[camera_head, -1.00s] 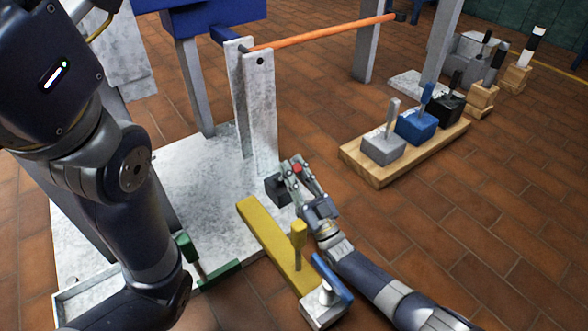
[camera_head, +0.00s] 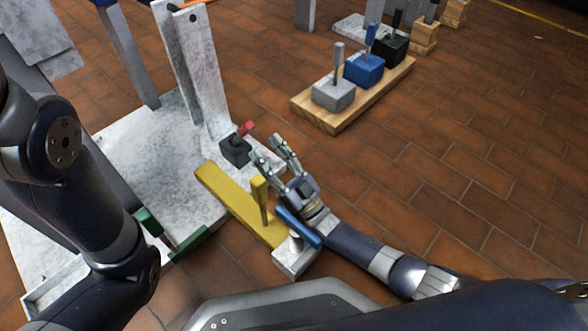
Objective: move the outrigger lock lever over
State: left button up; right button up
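A black block (camera_head: 235,151) with a short red-tipped lever (camera_head: 246,129) sits on the pale base plate, at the foot of an upright post. The lever leans to the right. A yellow beam (camera_head: 222,190) with an upright yellow lever (camera_head: 261,193) lies in front, and a blue lever (camera_head: 298,227) sits on a grey block (camera_head: 294,257) at its near end. I cannot tell by sight which one is the outrigger lock lever. My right gripper (camera_head: 272,149) is open and empty, just right of the red lever and apart from it. My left gripper is out of view.
A green lever and bar (camera_head: 187,243) stand at the plate's near edge, close to my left arm. A wooden board (camera_head: 318,113) with grey, blue and black lever blocks lies at the upper right. The brick floor to the right is clear.

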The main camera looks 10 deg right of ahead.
jog(key=s+d, duration=0.5)
jog(key=s, duration=0.1)
jog(key=shift+s, duration=0.4)
